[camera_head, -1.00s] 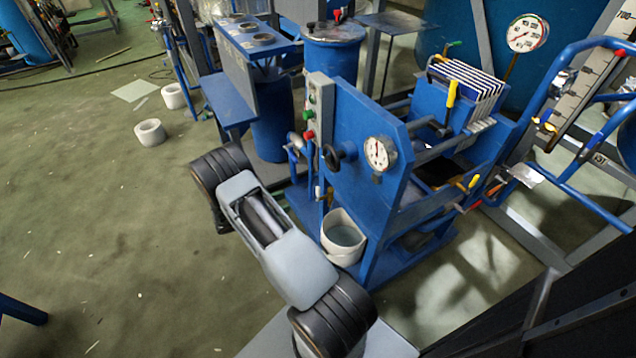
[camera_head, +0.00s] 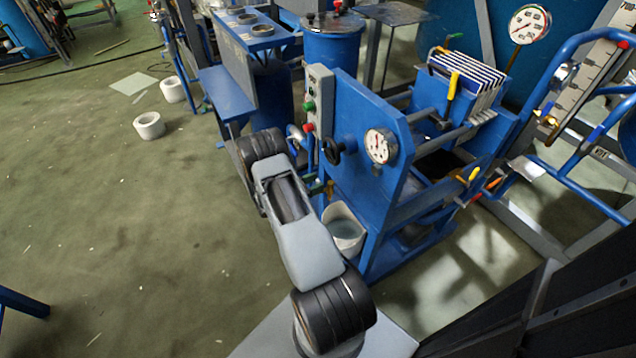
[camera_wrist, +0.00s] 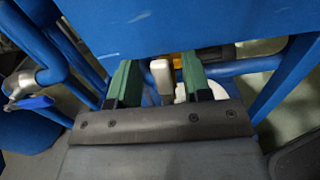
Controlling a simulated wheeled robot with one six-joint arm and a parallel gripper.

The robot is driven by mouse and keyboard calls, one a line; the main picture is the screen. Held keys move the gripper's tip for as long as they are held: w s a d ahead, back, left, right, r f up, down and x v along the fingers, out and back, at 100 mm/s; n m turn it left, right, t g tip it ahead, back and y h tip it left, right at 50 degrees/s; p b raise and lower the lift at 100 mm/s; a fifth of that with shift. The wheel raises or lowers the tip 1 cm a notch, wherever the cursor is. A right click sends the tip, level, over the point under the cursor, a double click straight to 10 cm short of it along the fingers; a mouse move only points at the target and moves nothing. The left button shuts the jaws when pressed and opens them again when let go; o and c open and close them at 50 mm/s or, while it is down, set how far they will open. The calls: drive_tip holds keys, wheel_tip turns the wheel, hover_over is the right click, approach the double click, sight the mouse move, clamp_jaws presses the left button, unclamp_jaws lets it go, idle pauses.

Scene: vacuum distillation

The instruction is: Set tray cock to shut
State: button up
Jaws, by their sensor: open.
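My gripper (camera_wrist: 158,70), with two green fingers, is open. In the wrist view a small cream-white block (camera_wrist: 161,76) shows between the fingers, with clear gaps on both sides. A yellow-orange piece (camera_wrist: 178,62) shows just behind it. I cannot tell for certain whether this is the tray cock's handle. In the head view my gripper (camera_head: 319,185) is at the left end of the blue press (camera_head: 355,125), above the white bucket (camera_head: 345,242), beside a small yellowish part (camera_head: 331,188). My arm hides part of this area. Another yellow handle (camera_head: 474,175) is at the press's right side.
A black handwheel (camera_head: 333,152) and a gauge (camera_head: 380,146) are on the press's end plate. A control box (camera_head: 319,105) with buttons stands close above my gripper. A blue-handled valve (camera_wrist: 36,102) and blue pipes are left in the wrist view. The floor at left is mostly clear.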

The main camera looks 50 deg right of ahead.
drive_tip(key=shift+x, duration=0.8)
drive_tip(key=shift+c, duration=0.3)
clamp_jaws()
